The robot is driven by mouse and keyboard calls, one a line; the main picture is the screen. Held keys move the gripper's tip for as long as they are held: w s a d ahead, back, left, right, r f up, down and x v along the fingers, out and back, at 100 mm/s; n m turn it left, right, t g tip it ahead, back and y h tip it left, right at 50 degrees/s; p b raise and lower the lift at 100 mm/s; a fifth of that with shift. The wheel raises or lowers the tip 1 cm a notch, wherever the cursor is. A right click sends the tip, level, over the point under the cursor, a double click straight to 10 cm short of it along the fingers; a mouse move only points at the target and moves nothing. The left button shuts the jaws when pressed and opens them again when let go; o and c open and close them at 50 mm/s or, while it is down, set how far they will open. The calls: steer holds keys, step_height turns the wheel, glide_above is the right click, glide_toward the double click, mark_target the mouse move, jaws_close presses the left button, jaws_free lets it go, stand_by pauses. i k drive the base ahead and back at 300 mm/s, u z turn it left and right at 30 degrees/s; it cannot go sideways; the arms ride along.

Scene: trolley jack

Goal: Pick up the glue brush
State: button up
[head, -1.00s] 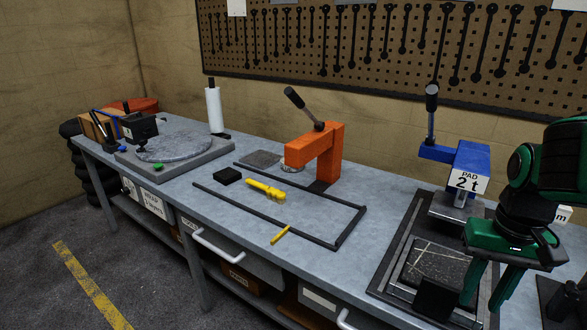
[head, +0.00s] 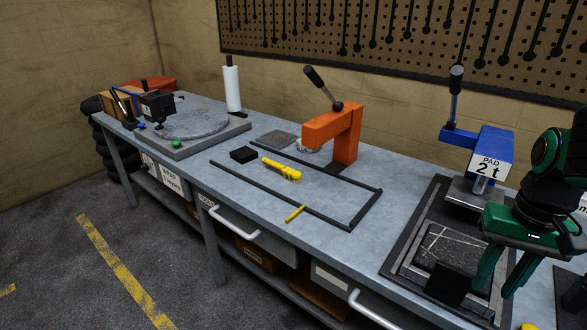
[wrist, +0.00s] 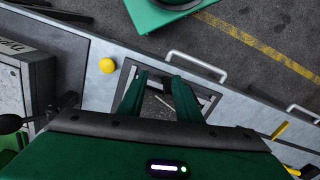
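No thing in view can be made out for certain as the glue brush. A knobbly yellow tool (head: 281,170) lies flat on the bench, between a small black block and the orange press; it may be the brush, but it is too small to tell. My gripper (head: 493,288) is at the right of the head view, above the framed dark plate in front of the blue press, well apart from the yellow tool.
The orange press (head: 340,135) and blue press (head: 485,155) stand up from the bench. A black rail frame with a yellow bar (head: 294,213) lies around the yellow tool. A round turntable (head: 193,125), upright tools and a white roll (head: 232,88) are at the left. Drawer handles (head: 235,224) stick out in front.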

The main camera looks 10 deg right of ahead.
mark_target(289, 174)
steer(key=u, duration=0.55)
steer(key=k, duration=0.7)
steer(key=u, duration=1)
steer(key=k, duration=0.65)
steer(key=u, duration=0.45)
steer(key=i, duration=2.05)
steer(key=z, duration=0.6)
steer(key=i, duration=1.1)
steer(key=z, duration=1.45)
steer(key=i, duration=1.05)
steer(key=z, duration=0.7)
